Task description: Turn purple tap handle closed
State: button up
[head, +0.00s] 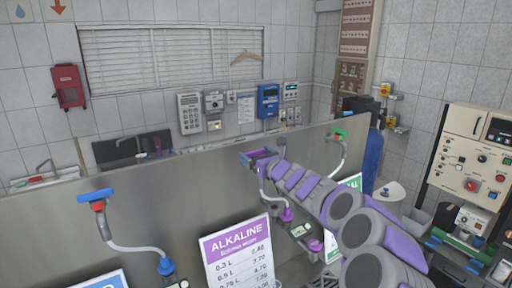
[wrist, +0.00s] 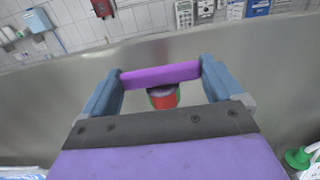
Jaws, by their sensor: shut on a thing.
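The purple tap handle (wrist: 160,73) is a flat bar lying across the picture between my two blue-grey fingers in the wrist view. My gripper (wrist: 162,80) is shut on it, with a finger at each end of the bar. A red and green tap body (wrist: 163,97) shows just under the handle. In the head view my gripper (head: 258,156) is at the top edge of the metal panel, and the handle is mostly hidden by the fingers. A white hose with a purple nozzle (head: 287,214) hangs below, partly behind my arm.
A blue-handled tap (head: 95,196) stands to the left on the metal panel (head: 190,180), and a green-handled tap (head: 340,133) to the right. An ALKALINE price sign (head: 238,252) is below my gripper. Wall devices (head: 268,101) are behind; a control box (head: 472,160) is at right.

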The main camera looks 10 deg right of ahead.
jog(key=shift+f+y+p, duration=0.1)
jog(key=shift+y+p, duration=0.2)
jog(key=shift+p, duration=0.15)
jog(key=o, duration=0.7)
jog(key=shift+s+d, duration=0.1)
jog(key=shift+d, duration=0.05)
jog(key=shift+s+d, duration=0.3)
jog(key=shift+s, duration=0.25)
jog(key=b+v, duration=0.3)
jog(key=v, duration=1.3)
jog(key=shift+w, duration=0.1)
